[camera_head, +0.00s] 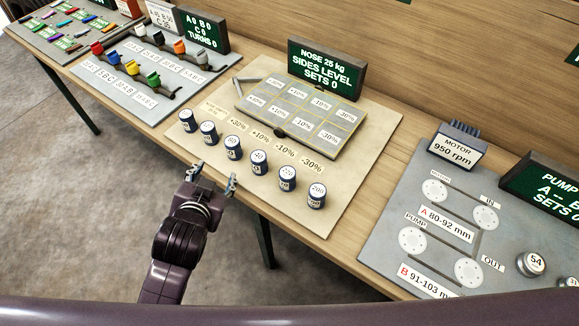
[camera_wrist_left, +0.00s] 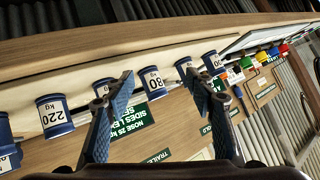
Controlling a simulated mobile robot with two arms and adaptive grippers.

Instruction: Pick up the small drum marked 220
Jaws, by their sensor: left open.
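The small drum marked 220 (camera_head: 287,178) is dark blue with a white label. It stands upright on the pale board, second from the right end of a row of similar drums. It also shows at the left in the left wrist view (camera_wrist_left: 53,115), marked 220 kg. My left gripper (camera_head: 214,177) is open and empty at the board's front edge, left of the 220 drum and apart from it. In the left wrist view, a drum marked 80 (camera_wrist_left: 153,82) shows between my open fingers (camera_wrist_left: 160,76). My right gripper is not in view.
The drum marked 200 (camera_head: 316,195) stands close right of the 220 one; another (camera_head: 259,162) stands on its left. A gridded grey plate (camera_head: 293,124) and a green sign (camera_head: 325,68) are behind. A grey pump board (camera_head: 390,215) lies to the right.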

